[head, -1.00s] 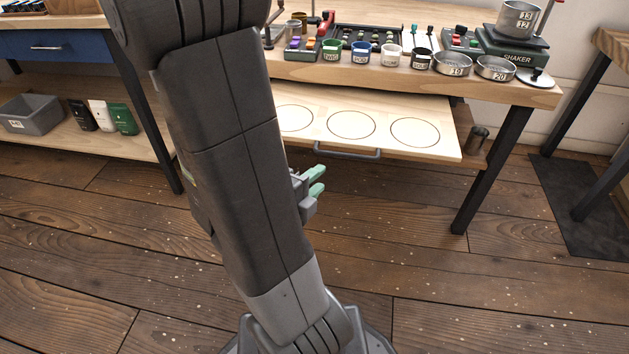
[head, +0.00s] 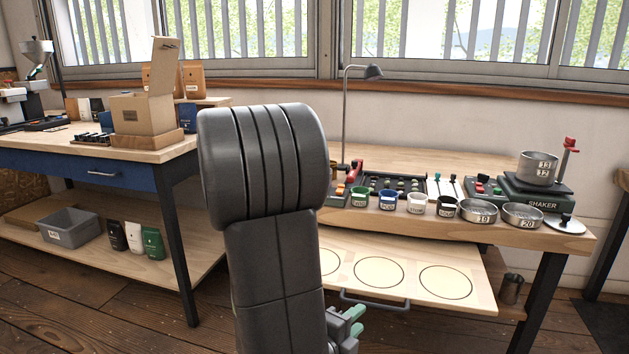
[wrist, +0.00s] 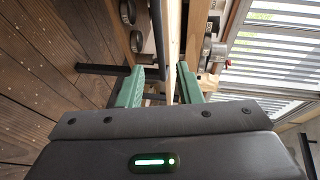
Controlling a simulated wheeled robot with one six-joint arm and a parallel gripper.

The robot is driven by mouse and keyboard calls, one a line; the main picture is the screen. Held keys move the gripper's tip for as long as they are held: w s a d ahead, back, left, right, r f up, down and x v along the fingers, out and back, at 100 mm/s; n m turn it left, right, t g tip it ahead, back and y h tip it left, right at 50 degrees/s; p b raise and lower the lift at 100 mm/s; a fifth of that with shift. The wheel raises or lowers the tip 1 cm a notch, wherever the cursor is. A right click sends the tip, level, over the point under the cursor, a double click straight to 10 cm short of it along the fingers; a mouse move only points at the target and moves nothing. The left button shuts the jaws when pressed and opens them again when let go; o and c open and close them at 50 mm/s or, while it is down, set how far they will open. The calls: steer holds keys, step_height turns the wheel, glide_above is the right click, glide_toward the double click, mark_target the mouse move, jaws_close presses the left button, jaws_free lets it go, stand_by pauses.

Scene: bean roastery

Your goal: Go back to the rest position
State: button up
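My gripper (head: 350,322) has pale green fingers and shows low in the head view, just below the front edge of the pulled-out board. In the wrist view my gripper (wrist: 160,85) has its two green fingers apart with nothing held between them. The board's edge and dark handle lie beyond the fingers there. My dark arm stands upright in the middle of the head view and hides the left part of the board.
The pulled-out board (head: 410,296) has a handle (head: 372,302) and printed circles. Above it, the workbench (head: 380,216) holds cups, sieves and a shaker (head: 535,195). A blue-drawer table (head: 100,148) stands left, with a grey bin (head: 70,228) on its shelf. Floor is clear in front.

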mark_target(372, 306)
steer(key=shift+b+x, duration=0.55)
steer(key=shift+x, duration=3.55)
steer(key=p+v, duration=0.2)
steer(key=v, duration=1.2)
steer(key=x, duration=1)
steer(key=b+x, duration=0.1)
steer(key=x, duration=0.4)
steer(key=shift+w+r, duration=0.25)
steer(key=shift+w, duration=0.05)
steer(key=shift+w+d+f, duration=0.1)
steer(key=shift+w, duration=0.5)
